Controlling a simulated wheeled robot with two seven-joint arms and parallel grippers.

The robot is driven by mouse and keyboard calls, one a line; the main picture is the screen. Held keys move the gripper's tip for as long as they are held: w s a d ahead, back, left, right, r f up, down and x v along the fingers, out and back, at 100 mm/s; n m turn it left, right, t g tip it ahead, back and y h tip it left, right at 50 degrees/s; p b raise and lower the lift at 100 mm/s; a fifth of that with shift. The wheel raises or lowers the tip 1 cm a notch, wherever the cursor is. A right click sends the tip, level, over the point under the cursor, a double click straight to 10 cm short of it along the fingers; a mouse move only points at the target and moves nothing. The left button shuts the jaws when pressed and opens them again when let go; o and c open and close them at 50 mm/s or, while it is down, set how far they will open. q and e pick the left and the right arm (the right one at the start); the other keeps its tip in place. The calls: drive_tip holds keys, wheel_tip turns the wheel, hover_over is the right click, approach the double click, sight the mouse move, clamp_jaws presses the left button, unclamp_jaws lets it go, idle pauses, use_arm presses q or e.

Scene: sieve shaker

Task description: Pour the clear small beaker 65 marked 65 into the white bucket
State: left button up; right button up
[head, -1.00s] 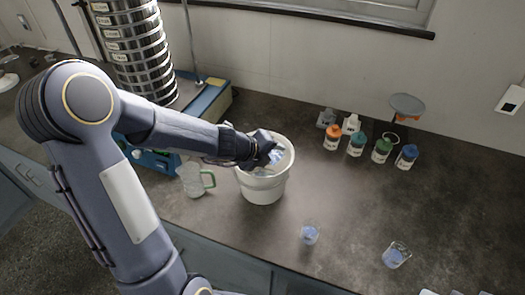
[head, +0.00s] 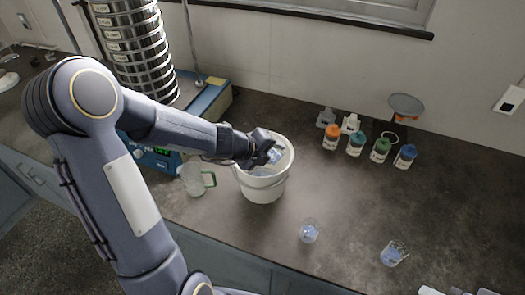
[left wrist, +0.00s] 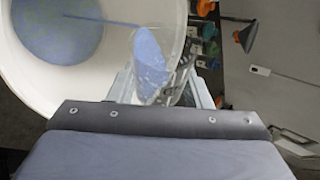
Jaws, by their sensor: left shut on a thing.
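The white bucket (head: 262,188) stands on the dark bench in the head view. In the left wrist view its pale inside wall (left wrist: 115,50) surrounds a round pool of blue liquid. My left gripper (head: 272,155) is over the bucket's mouth, shut on a clear small beaker (left wrist: 155,65). The beaker is tilted and holds blue liquid. A thin blue stream runs from it toward the pool in the bucket. The beaker's marking cannot be read. My right gripper is not in view.
A clear jug with a green handle (head: 196,180) stands left of the bucket. Two small beakers with blue contents, one nearer (head: 309,231) and one farther right (head: 392,254), stand near the front edge. Several colour-capped bottles (head: 356,144) are behind. A sieve stack (head: 135,50) stands back left.

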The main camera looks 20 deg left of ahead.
use_arm(q)
drive_tip(key=shift+r+n+h+p, duration=0.5)
drive_tip(key=shift+h+p, duration=0.2)
drive_tip(key=shift+p, duration=1.4)
idle(0.7)
drive_tip(key=shift+r+h+p, duration=0.15)
drive_tip(key=shift+h+p, duration=0.15)
drive_tip(key=shift+p, duration=0.35)
idle(0.5)
drive_tip(key=shift+a+r+n+g+h, duration=0.1)
drive_tip(key=shift+a+n+g+h, duration=0.05)
drive_tip(key=shift+n+g+h, duration=0.2)
idle(0.6)
